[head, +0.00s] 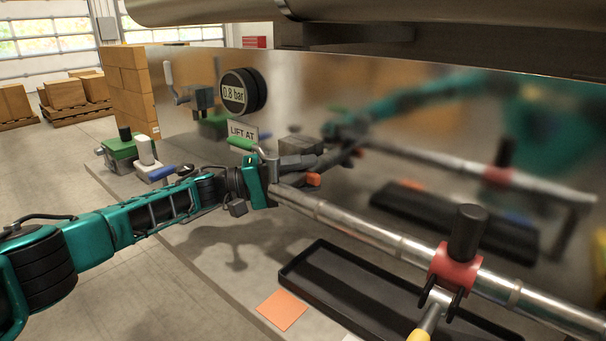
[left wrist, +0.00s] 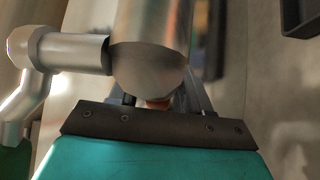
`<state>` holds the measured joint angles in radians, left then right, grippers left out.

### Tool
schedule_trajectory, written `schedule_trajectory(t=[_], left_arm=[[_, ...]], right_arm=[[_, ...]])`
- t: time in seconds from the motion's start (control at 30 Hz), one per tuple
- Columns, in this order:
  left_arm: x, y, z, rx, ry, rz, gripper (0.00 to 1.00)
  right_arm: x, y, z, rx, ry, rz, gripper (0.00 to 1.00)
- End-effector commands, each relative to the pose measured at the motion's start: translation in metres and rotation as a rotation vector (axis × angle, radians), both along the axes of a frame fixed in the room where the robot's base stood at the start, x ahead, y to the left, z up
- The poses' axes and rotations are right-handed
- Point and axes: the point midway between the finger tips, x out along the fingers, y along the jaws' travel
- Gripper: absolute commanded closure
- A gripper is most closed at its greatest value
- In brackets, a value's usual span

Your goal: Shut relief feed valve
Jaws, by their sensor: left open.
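In the head view, my left gripper (head: 306,160) is open beside the tank wall, at the left end of a steel pipe (head: 370,232). A lever with a green grip (head: 242,143) is just left of it; I cannot tell whether they touch. A small orange part (head: 313,180) shows by the fingers. In the left wrist view, a rounded metal fitting (left wrist: 150,50) hides most of the fingers. A red valve body (head: 455,270) with a black top and a yellow-ended lever (head: 427,325) sits on the pipe. No label I can read names the relief feed valve. My right gripper is out of view.
A gauge reading 0.8 bar (head: 235,92) and a "LIFT AT" label (head: 243,131) are on the mirror-like tank (head: 330,85). A black tray (head: 350,300) and an orange square (head: 282,309) lie below the pipe. Green (head: 122,152) and white fittings, and a blue-grip lever (head: 162,173), stand left.

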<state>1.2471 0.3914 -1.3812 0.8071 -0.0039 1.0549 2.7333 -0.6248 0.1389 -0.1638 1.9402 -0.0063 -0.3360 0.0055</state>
Motion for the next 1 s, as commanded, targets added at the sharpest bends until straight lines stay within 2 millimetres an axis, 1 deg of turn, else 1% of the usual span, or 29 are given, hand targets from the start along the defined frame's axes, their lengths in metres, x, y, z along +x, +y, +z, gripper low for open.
schedule_trajectory(t=[0.13,0.17,0.63,1.0], left_arm=[[0.0001,0.0001,0.0001,0.0,0.0,0.0,0.52],[0.0002,0.0002,0.0001,0.0,0.0,0.0,0.54],[0.0001,0.0006,0.0,0.0,0.0,0.0,0.99],[0.0001,0.0006,0.0009,-0.005,0.004,0.001,1.0]], right_arm=[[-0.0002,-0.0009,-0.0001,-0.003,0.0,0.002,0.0],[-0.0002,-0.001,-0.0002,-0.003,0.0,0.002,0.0],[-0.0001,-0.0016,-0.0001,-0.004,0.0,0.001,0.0],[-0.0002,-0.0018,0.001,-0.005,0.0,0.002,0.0]])
